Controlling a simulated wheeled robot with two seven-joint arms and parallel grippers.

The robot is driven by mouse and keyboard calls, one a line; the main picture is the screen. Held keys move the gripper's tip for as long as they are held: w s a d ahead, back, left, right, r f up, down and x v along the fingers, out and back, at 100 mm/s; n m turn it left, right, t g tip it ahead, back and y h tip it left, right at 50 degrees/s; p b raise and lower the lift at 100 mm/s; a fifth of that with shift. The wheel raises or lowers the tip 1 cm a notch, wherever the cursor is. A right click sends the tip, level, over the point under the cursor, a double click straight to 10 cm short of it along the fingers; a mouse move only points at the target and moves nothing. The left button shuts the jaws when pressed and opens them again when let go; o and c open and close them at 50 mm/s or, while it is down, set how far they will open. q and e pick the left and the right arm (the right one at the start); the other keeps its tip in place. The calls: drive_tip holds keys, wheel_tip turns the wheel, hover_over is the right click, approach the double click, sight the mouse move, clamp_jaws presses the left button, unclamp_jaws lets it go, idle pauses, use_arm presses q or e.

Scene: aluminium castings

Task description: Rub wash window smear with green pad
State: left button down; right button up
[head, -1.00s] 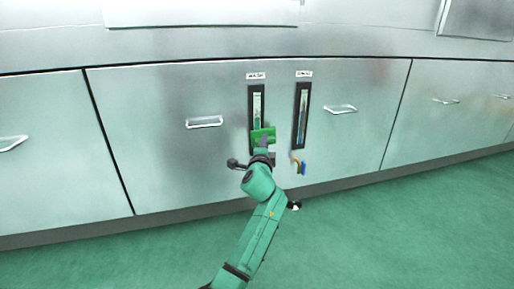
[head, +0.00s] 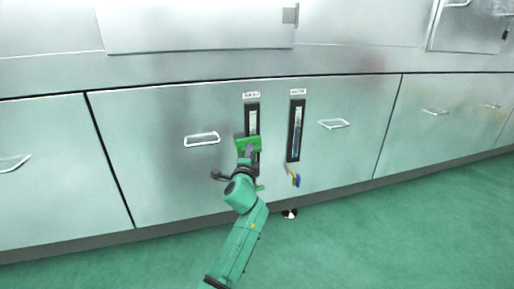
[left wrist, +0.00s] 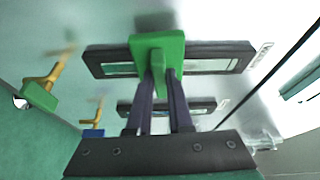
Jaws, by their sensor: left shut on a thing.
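The wash window (head: 252,118) is the left of two upright dark-framed gauges on the metal front; its small label is blurred. My left gripper (head: 245,153) is shut on the green pad (head: 248,143), which is in front of the middle of that window. In the left wrist view the pad (left wrist: 158,45) sits between the two dark fingers and covers the middle of the wash window (left wrist: 215,66). I cannot tell whether it touches the glass. No smear can be made out; the pad hides part of the pane. My right gripper is not in view.
The second window (head: 296,132) stands just right, with a blue and yellow valve handle (head: 295,178) below. A green-handled valve (left wrist: 40,96) is below the wash window. Drawer handles (head: 202,139) stick out on both sides.

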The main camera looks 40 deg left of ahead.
use_arm(q)
drive_tip(key=shift+a+r+p, duration=0.1)
drive_tip(key=shift+r+p, duration=1.65)
drive_tip(key=shift+r, duration=0.05)
drive_tip(key=shift+w+f+b, duration=0.1)
drive_tip(key=shift+w+b, duration=0.15)
drive_tip(key=shift+b, duration=0.1)
drive_tip(key=shift+w+d+f+b, duration=0.1)
drive_tip(key=shift+w+d+b, duration=0.6)
drive_tip(key=shift+w+d, duration=0.5)
drive_tip(key=shift+w, duration=0.2)
drive_tip(key=p, duration=0.1)
approach(260, 137)
drive_tip(key=w+d, duration=0.2)
drive_tip(key=shift+w, duration=0.3)
